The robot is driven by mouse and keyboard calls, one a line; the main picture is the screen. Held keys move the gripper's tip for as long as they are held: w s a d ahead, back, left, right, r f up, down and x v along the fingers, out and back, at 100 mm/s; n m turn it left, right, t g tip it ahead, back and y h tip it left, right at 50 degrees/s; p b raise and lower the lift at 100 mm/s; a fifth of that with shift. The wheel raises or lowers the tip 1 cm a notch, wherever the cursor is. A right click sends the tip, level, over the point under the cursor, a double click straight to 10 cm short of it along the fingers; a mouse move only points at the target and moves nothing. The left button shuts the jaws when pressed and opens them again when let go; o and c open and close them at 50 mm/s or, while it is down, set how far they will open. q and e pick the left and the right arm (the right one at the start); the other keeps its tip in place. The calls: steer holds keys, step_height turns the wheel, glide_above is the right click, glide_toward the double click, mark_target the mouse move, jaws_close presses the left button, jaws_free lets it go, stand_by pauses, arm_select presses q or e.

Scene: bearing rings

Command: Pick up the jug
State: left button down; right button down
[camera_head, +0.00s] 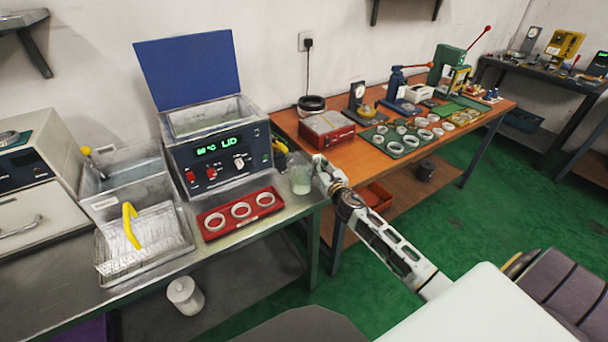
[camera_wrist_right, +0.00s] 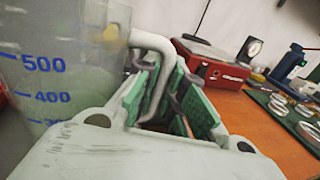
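The jug (camera_head: 300,178) is a clear measuring vessel at the right end of the steel bench. In the right wrist view the jug (camera_wrist_right: 62,70) stands close on the left, with blue marks 500 and 400. Its pale handle (camera_wrist_right: 152,42) reaches down between my green finger pads. My right gripper (camera_head: 322,168) is at the jug's right side in the head view. In the wrist view the right gripper (camera_wrist_right: 170,95) looks open, with a dark gap between its pads around the handle. The handle's lower part is hidden by the gripper body. My left gripper is not in view.
A red tray (camera_head: 240,213) with three rings lies left of the jug, before the heated bath (camera_head: 219,158). A wire basket (camera_head: 145,245) with a yellow handle is farther left. The wooden table (camera_head: 345,148) behind the gripper holds a red box (camera_head: 327,133).

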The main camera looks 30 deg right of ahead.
mark_target(320, 157)
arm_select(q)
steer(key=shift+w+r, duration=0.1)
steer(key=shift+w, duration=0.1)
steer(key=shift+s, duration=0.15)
arm_select(e)
steer(key=shift+r, duration=0.2)
